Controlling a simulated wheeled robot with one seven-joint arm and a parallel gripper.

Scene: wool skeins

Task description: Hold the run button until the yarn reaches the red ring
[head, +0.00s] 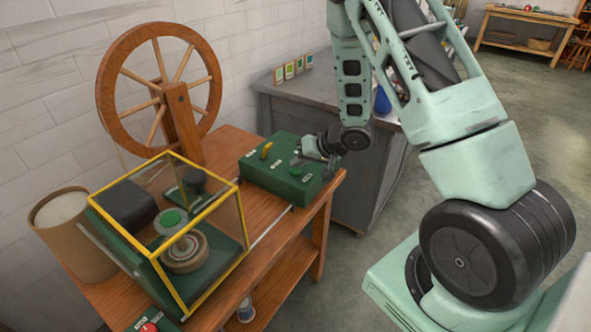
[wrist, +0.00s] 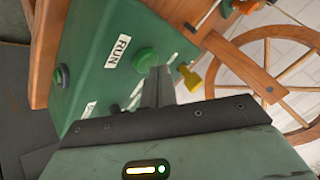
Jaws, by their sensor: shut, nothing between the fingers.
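The green control box (head: 270,176) sits at the right end of the wooden bench. In the wrist view its face (wrist: 95,75) carries a RUN label (wrist: 118,51) beside a round green button (wrist: 145,60). My gripper (wrist: 161,72) is shut and empty, its fingertips right beside the green button; I cannot tell whether they touch it. In the head view my gripper (head: 301,160) is over the box's top, hiding part of it. A round spool (head: 184,252) stands inside the yellow-framed clear case (head: 237,212). I cannot make out a red ring or the yarn's level.
A yellow lever (head: 266,150) stands on the control box. A large wooden wheel (head: 110,82) rises behind the case, and a brown drum (head: 75,235) stands at left. A red button (head: 148,327) shows at the bench's front. A grey cabinet (head: 365,180) stands beyond; floor at right is open.

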